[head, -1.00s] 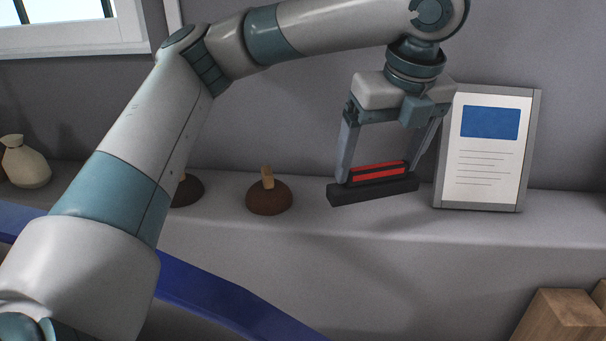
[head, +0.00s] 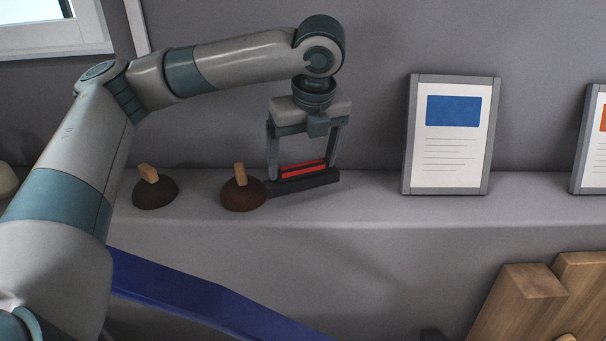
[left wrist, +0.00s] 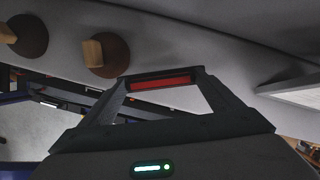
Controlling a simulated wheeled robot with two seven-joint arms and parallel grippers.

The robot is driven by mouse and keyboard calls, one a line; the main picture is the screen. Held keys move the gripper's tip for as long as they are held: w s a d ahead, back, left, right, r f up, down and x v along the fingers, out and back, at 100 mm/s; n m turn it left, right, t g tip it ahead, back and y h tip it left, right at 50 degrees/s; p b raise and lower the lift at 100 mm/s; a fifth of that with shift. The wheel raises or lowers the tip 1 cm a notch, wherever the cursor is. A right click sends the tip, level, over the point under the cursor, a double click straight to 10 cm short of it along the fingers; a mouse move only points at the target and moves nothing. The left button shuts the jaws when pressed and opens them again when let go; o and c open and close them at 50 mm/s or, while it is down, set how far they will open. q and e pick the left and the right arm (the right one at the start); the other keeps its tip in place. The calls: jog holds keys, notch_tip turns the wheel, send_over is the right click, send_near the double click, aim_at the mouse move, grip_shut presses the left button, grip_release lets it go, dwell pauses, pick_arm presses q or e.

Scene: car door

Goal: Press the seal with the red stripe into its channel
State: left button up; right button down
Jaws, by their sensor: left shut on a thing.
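The seal is a dark bar with a red stripe (head: 303,169). My left gripper (head: 304,172) is shut on it, with a finger at each end. In the head view the seal shows in front of the back ledge, close to the right of a brown dome. I cannot tell whether it touches the ledge. In the left wrist view the red stripe (left wrist: 160,83) shows between the fingertips. I cannot make out the channel for the seal. A blue curved panel (head: 220,305) lies low at the left, partly behind my left arm. My right gripper is not in view.
Two brown domes with wooden handles (head: 243,193) (head: 155,192) stand on the grey ledge (head: 370,205). A framed sheet with a blue block (head: 452,140) leans at the wall. Wooden boards (head: 525,300) stand at the lower right. The ledge between seal and sheet is clear.

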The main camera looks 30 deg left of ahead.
aim_at(304, 170)
pick_arm(q)
notch_tip(304, 170, down, 4)
jog(key=shift+r+p, duration=0.25)
jog(key=shift+p, duration=0.45)
jog(key=shift+f, duration=0.25)
jog(key=o, duration=1)
jog(key=shift+f, duration=0.1)
